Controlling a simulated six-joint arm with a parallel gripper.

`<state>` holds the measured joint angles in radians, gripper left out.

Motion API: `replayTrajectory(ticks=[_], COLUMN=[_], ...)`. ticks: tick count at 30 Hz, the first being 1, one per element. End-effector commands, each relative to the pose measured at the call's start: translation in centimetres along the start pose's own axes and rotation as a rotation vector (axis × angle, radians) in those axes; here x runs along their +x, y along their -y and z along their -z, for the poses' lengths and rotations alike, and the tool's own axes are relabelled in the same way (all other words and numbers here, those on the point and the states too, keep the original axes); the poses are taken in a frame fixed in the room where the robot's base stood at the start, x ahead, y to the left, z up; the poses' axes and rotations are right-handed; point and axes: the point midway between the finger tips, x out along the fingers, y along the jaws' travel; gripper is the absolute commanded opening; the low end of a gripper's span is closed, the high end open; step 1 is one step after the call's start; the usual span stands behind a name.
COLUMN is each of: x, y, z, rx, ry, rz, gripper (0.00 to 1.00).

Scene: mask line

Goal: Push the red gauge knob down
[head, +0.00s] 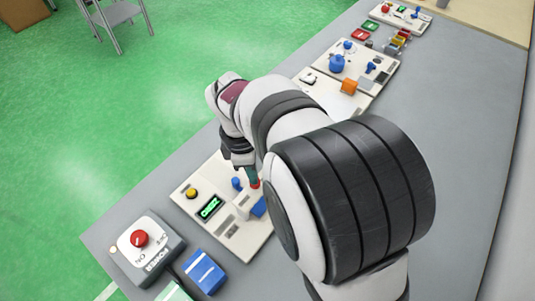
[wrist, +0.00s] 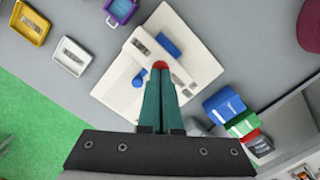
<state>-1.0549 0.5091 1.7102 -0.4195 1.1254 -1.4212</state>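The red gauge knob (head: 256,184) shows as a small red spot at my fingertips in the head view. In the wrist view the red knob (wrist: 160,65) sits just past the tips of my green fingers, on a raised white block of a white panel (wrist: 202,62). My gripper (head: 252,176) points down at the panel (head: 238,236). In the wrist view my gripper (wrist: 160,76) has its two fingers together, with only a thin line between them. The tips overlap the knob's near edge. I cannot tell whether they touch it. Part of the knob is hidden by the fingers.
The panel also carries a blue knob (head: 237,183), a blue block (head: 259,207), a yellow button (head: 192,192) and a lit green display (head: 210,207). A power box (head: 146,248) with a red switch stands at lower left. Other panels line the grey table toward the back.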

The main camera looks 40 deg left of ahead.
Motion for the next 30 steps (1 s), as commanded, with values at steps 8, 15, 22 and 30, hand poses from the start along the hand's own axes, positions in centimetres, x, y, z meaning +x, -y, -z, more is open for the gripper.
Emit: replayTrajectory(ticks=[8, 15, 22, 30], x=[1.4, 0.4, 0.1, -2.4], y=[0.1, 0.0, 0.1, -0.1], z=[0.1, 2.5, 3.0, 3.0], rx=[0.000, -0.002, 0.001, 0.000], ry=[0.001, 0.000, 0.000, -0.001], rz=[0.002, 0.000, 0.002, -0.002], gripper=[0.00, 0.00, 0.00, 0.00])
